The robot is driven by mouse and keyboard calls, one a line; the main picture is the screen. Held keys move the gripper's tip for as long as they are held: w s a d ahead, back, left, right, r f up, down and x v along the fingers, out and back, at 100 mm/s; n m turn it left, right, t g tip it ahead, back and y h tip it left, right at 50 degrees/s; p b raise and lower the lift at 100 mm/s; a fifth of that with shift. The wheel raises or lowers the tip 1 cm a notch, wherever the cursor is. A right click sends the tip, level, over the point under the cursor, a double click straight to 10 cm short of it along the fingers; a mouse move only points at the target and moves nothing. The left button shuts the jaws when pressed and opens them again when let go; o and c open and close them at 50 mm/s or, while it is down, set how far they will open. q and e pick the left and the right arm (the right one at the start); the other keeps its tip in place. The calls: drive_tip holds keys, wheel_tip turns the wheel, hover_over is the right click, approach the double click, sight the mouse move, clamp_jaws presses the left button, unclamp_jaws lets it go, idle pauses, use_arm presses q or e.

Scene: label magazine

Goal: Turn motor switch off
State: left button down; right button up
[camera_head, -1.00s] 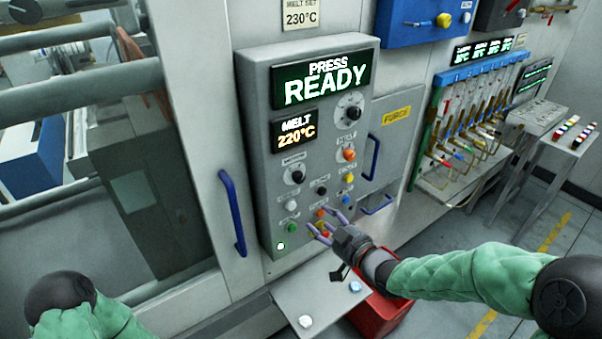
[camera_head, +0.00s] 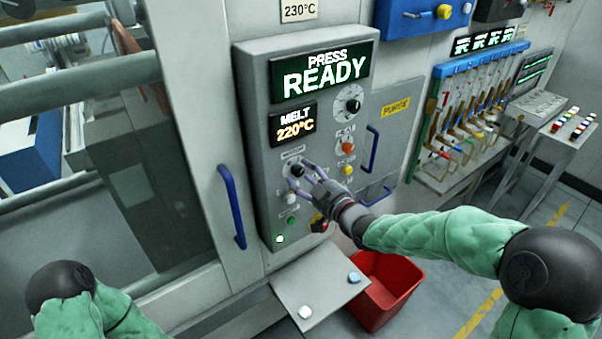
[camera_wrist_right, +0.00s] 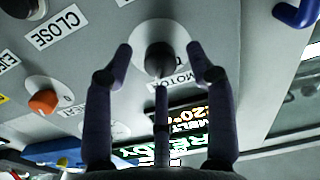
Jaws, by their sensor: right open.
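The motor switch is a black rotary knob on a pale round plate on the grey press panel (camera_head: 255,110). In the head view the motor knob (camera_head: 297,171) shows just beyond my right gripper's fingertips. In the right wrist view the motor knob (camera_wrist_right: 160,60) lies between the spread fingers, with the MOTOR label beside it. My right gripper (camera_head: 302,178) is open, and its fingers (camera_wrist_right: 162,62) stand around or just in front of the knob; I cannot tell whether they touch it. My left gripper is out of view.
An orange knob (camera_wrist_right: 43,102) sits beside the motor knob. A blue handle (camera_head: 232,207) is left of the panel, another (camera_head: 371,150) right. Below are a metal shelf (camera_head: 318,290) and a red bin (camera_head: 395,285). The display reads PRESS READY (camera_head: 322,75).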

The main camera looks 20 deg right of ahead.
drive_tip(key=shift+x, duration=0.85)
clamp_jaws()
drive_tip(key=shift+f+n+b, duration=0.1)
drive_tip(key=shift+n+b, duration=0.3)
drive_tip(key=shift+b, duration=0.4)
drive_tip(key=n+b, duration=0.9)
drive_tip(key=b, duration=0.4)
drive_tip(key=shift+n+b, duration=1.8)
drive_tip(key=shift+n, duration=0.2)
drive_tip(key=shift+a, duration=0.1)
